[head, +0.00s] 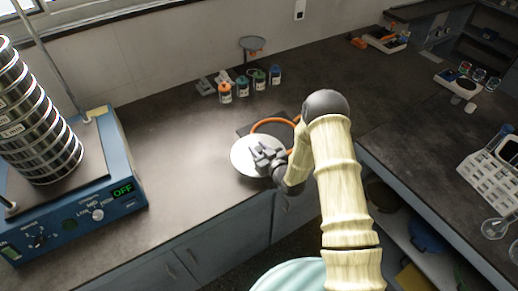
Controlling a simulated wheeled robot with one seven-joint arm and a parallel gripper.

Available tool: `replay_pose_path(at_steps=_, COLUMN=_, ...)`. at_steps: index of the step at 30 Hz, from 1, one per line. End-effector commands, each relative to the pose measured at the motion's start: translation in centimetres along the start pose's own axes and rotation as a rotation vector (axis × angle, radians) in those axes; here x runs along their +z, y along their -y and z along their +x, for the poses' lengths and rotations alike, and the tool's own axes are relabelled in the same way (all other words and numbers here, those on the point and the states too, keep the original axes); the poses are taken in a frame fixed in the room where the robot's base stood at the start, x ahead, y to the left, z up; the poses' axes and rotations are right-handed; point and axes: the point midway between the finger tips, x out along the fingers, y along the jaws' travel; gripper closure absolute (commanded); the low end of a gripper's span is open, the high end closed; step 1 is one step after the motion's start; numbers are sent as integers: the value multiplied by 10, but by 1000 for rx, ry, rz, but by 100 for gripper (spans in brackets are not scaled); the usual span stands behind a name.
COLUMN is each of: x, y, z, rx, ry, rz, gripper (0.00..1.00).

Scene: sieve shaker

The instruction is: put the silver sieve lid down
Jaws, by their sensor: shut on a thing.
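The silver sieve lid (240,151) is a round pale disc in the middle of the head view, over the dark bench top near its front edge. My gripper (264,157) is over its right half and is shut on it; the fingertips and the grasped part are small and partly hidden by the gripper. The lid looks about level. I cannot tell whether it touches the surface below or hangs just above it.
A blue sieve shaker (110,176) with a tall sieve stack (45,140) stands at left. An orange tube (272,121) curves over a dark plate (246,129) behind the lid. Several small bottles (242,87) stand further back. Bench (175,140) between shaker and lid is clear.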

Motion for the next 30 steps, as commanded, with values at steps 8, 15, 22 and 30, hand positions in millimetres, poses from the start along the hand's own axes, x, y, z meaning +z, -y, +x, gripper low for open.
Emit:
replay_pose_path(at_steps=8, x=3, y=0, z=1, rx=0, ry=-2, rz=-1, gripper=97)
replay_pose_path(at_steps=15, x=6, y=0, z=1, rx=0, ry=0, rz=-1, gripper=59)
replay_pose_path(at_steps=22, x=6, y=0, z=1, rx=0, ry=0, rz=-1, gripper=49)
replay_pose_path(at_steps=30, x=4, y=0, z=-3, rx=1, ry=1, rz=0, gripper=49)
